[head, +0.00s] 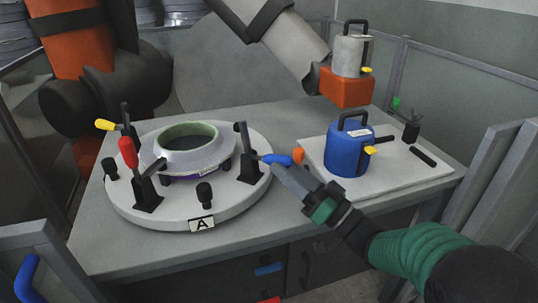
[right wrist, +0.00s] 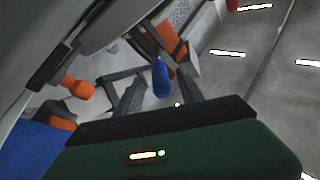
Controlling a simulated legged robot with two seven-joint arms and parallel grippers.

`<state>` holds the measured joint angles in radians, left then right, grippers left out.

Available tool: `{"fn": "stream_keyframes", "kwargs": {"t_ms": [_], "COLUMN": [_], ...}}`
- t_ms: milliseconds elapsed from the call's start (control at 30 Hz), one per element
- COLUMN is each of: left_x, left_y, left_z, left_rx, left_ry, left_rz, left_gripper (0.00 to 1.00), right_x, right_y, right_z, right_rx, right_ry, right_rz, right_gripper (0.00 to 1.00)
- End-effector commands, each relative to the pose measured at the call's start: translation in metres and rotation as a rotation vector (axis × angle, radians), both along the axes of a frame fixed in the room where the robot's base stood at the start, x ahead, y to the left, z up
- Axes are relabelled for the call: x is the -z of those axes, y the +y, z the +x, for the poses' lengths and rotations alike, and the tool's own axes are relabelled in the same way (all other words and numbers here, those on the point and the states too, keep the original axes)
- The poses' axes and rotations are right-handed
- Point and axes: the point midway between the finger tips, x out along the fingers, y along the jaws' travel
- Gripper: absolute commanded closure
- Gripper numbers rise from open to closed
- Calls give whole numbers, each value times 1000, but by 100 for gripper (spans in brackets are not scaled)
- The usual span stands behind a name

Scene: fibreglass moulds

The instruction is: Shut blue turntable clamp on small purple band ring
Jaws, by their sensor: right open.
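The blue turntable clamp (head: 247,165) stands on the right side of the round white turntable (head: 230,205). Its black arm points up, and its blue handle (head: 277,160) sticks out sideways to the right. The pale grey ring (head: 190,158) with a green inner rim sits at the turntable's middle; a small purple band (head: 184,177) shows under its flange. My right gripper (head: 280,170) is at the blue handle. In the right wrist view, the open fingers (right wrist: 158,88) stand on both sides of the blue handle (right wrist: 161,76); contact cannot be told. My left gripper is not in view.
Red-handled (head: 128,153) and yellow-handled (head: 105,125) clamps stand on the turntable's left. An orange handle (head: 298,155) is just right of the blue one. A blue canister (head: 348,150) stands on a white plate (head: 400,170) at right. A label "A" (head: 202,223) marks the turntable's front.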

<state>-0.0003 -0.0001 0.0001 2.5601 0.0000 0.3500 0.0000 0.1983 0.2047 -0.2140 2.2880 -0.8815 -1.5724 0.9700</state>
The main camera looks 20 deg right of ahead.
Motion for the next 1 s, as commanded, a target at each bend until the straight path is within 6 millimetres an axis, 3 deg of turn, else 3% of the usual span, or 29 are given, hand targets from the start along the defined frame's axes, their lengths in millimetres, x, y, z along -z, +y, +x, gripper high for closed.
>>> {"fn": "stream_keyframes", "kwargs": {"t_ms": [100,300,600,967,1000], "left_x": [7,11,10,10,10], "left_y": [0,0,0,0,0], "left_z": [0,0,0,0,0], "left_rx": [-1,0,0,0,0], "left_ry": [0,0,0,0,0], "left_rz": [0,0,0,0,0], "left_gripper": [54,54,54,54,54], "right_x": [-8,-18,-21,-21,-21], "right_y": [14,24,29,28,28], "right_z": [22,45,48,48,48], "right_rx": [-3,1,1,2,2], "right_ry": [-3,0,1,1,1], "right_rz": [2,6,4,4,4], "right_gripper": [54,54,54,100,100]}}
